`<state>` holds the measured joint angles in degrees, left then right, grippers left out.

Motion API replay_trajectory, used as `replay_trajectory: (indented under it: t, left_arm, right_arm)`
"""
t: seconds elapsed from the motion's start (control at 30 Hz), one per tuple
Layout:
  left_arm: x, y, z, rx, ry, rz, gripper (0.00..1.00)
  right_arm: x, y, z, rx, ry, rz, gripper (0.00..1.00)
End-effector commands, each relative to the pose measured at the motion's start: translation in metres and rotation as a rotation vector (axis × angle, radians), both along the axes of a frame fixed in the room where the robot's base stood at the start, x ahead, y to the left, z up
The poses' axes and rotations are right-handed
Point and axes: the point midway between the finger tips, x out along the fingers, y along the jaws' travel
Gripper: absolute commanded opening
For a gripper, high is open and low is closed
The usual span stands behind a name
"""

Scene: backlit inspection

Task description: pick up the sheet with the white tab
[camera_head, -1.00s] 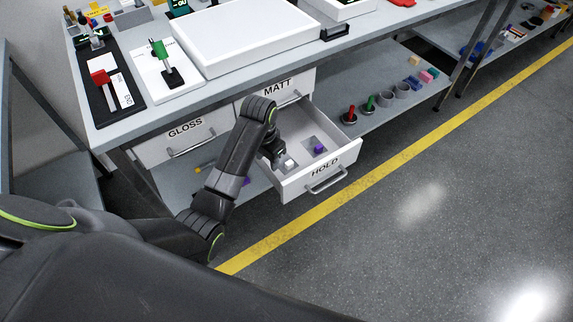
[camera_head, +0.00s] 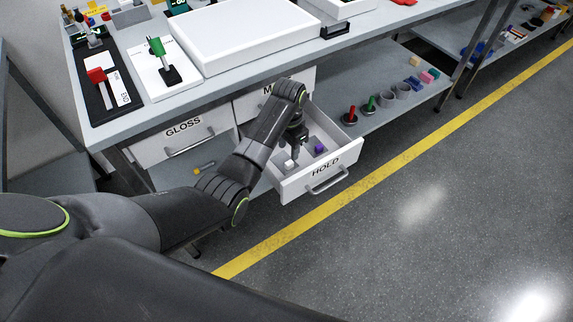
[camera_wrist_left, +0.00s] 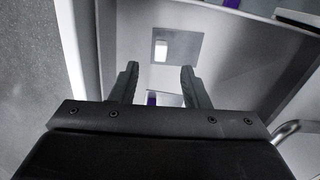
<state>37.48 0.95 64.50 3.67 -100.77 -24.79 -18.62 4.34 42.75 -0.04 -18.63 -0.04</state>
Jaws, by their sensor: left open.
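The white tab (camera_head: 289,164) shows inside the open drawer labelled HOLD (camera_head: 326,175). In the left wrist view the white tab (camera_wrist_left: 161,50) sits on a small grey square sheet (camera_wrist_left: 187,46) on the drawer floor. My left gripper (camera_head: 296,154) is over the drawer, close to the white tab, pointing down. In the left wrist view the gripper (camera_wrist_left: 160,72) is open, with nothing between its fingers; the tab appears just beyond the fingertips. A purple tab (camera_head: 319,149) is in the same drawer, to the right. My right gripper is not in view.
Closed drawers labelled GLOSS (camera_head: 183,140) and MATT, the latter partly hidden by my arm, adjoin the open one. A white panel (camera_head: 245,35) lies on the bench above. The lower shelf (camera_head: 385,115) holds stamps and cups. The floor in front is clear.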

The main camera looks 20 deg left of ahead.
Motion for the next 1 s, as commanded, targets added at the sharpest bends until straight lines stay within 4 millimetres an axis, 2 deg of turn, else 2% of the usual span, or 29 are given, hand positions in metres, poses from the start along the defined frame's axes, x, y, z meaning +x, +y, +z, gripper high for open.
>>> replay_trajectory:
  t: [0.03, 0.1, 0.27, 0.6, 0.9, 1.0]
  left_arm:
    - [0.0, 0.0, -0.009, 0.0, 0.001, 0.0, 0.42]
    - [0.0, 0.0, -0.016, 0.001, 0.001, 0.0, 0.42]
    - [0.0, 0.0, -0.024, 0.0, 0.0, 0.0, 0.42]
    - [0.004, -0.001, -0.067, 0.0, 0.0, 0.0, 0.42]
    - [0.004, -0.001, -0.072, 0.0, -0.002, 0.0, 0.42]
    - [0.004, -0.001, -0.071, 0.0, -0.002, 0.0, 0.3]
  right_arm:
    - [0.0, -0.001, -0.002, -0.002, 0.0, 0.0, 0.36]
    - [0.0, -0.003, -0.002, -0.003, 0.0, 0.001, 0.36]
    - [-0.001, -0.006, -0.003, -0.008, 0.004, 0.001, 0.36]
    - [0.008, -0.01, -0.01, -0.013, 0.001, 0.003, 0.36]
    - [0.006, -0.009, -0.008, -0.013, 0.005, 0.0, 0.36]
    - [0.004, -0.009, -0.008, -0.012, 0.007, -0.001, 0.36]
